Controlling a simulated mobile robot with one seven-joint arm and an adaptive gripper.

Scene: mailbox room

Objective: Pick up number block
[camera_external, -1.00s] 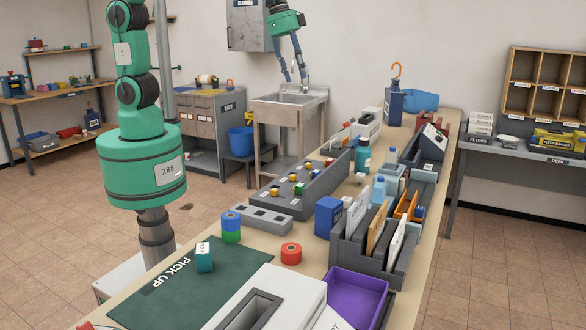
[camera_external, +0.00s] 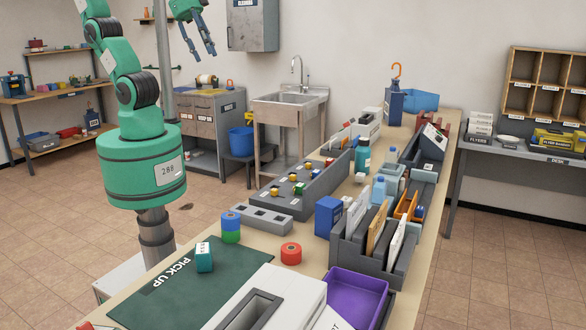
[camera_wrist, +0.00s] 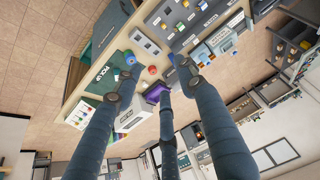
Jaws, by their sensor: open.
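The number block (camera_external: 204,257) is a small teal block with a white marked face. It stands upright on the dark green PICK UP mat (camera_external: 165,308) at the front of the long table. My gripper (camera_external: 202,54) is raised high at the back left, far from the block, with its long blue fingers spread and nothing between them. In the wrist view, the fingers of my gripper (camera_wrist: 151,84) reach apart over a distant view of the table. The mat (camera_wrist: 117,85) shows there too, but the block is hard to make out.
A blue and green stack (camera_external: 231,228) and a red roll (camera_external: 291,253) stand near the block. A grey slotted holder (camera_external: 262,219), white box (camera_external: 285,287) and purple tray (camera_external: 352,302) surround the mat. A metal sink (camera_external: 289,99) and wall cabinet (camera_external: 252,26) are behind.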

